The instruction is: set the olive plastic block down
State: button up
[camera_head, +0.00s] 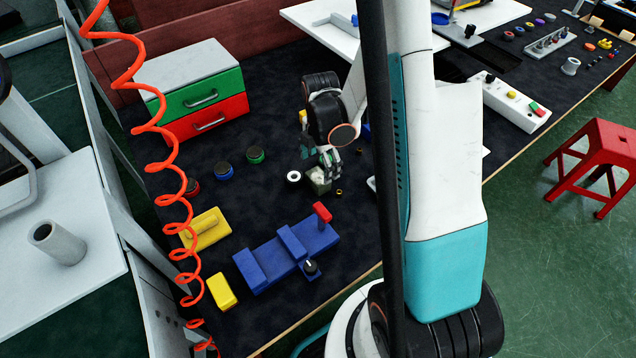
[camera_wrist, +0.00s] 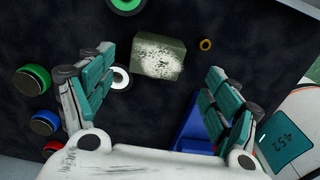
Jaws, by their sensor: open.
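The olive block (camera_head: 319,181) rests on the dark table top below my gripper (camera_head: 328,163) in the head view, partly hidden by the fingers. In the wrist view the olive block (camera_wrist: 158,57) has a pale, worn patch on its upper face. My gripper (camera_wrist: 160,64) is open there, one finger to the left of the block and one to the right. Dark table shows between each finger and the block, so neither seems to touch it.
A white ring (camera_head: 293,177) lies just left of the block and a small brass ring (camera_head: 339,192) to its right. A blue fixture (camera_head: 285,255) with a red handle stands in front. Green and red drawers (camera_head: 205,105) stand behind left. Dark table around the block is partly clear.

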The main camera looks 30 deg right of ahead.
aim_at(318, 176)
jog(key=f+b, duration=0.1)
jog(key=f, duration=0.1)
jog(key=f+b, duration=0.1)
jog(key=f, duration=0.2)
jog(key=shift+w+a+f, duration=0.15)
jog(key=shift+w+f, duration=0.05)
jog(key=shift+r, duration=0.1)
jog(key=c, duration=1.3)
